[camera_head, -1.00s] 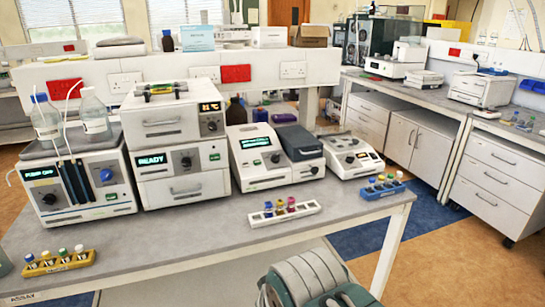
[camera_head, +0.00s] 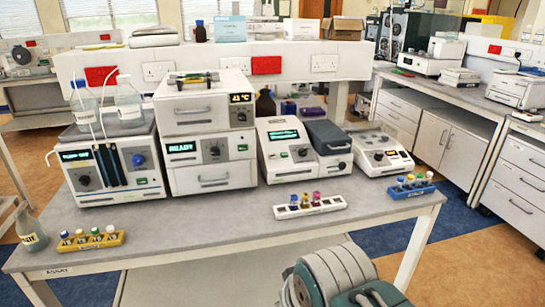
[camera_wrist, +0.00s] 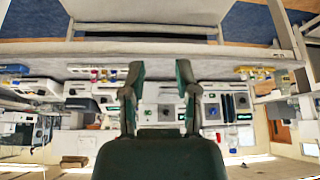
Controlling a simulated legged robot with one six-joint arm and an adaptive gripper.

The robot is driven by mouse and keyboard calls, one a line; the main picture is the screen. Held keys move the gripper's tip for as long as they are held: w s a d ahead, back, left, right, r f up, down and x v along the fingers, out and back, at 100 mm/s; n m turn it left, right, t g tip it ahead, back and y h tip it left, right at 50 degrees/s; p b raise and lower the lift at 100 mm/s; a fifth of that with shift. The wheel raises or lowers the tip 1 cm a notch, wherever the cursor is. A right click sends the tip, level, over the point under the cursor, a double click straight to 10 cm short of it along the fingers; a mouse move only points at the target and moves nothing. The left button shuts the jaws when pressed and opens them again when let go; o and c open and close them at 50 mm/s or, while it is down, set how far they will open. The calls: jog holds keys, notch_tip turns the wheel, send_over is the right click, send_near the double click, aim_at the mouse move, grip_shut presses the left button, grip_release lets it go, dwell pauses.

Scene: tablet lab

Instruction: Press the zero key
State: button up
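No key marked zero can be read in these frames. A white instrument (camera_head: 290,148) with a lit green display and a few small buttons stands mid-bench, with a dark-lidded part on its right. To its right is a lower white unit (camera_head: 382,153) with a dial and round recesses on top. My gripper (camera_wrist: 160,95) is open and empty in the wrist view, its two dark fingers apart. That view is upside down, and the fingers point toward the bench instruments, touching none that I can see. In the head view only part of my arm shows, at the bottom.
On the bench (camera_head: 240,228) stand stacked ovens (camera_head: 208,130), a pump unit (camera_head: 112,170) with bottles on top, and a flask (camera_head: 31,233) at left. A yellow rack (camera_head: 90,240), white rack (camera_head: 309,207) and blue rack (camera_head: 409,188) hold small vials near the front edge.

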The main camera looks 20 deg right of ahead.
jog(key=shift+c, duration=0.3)
grip_shut()
dwell(0.8)
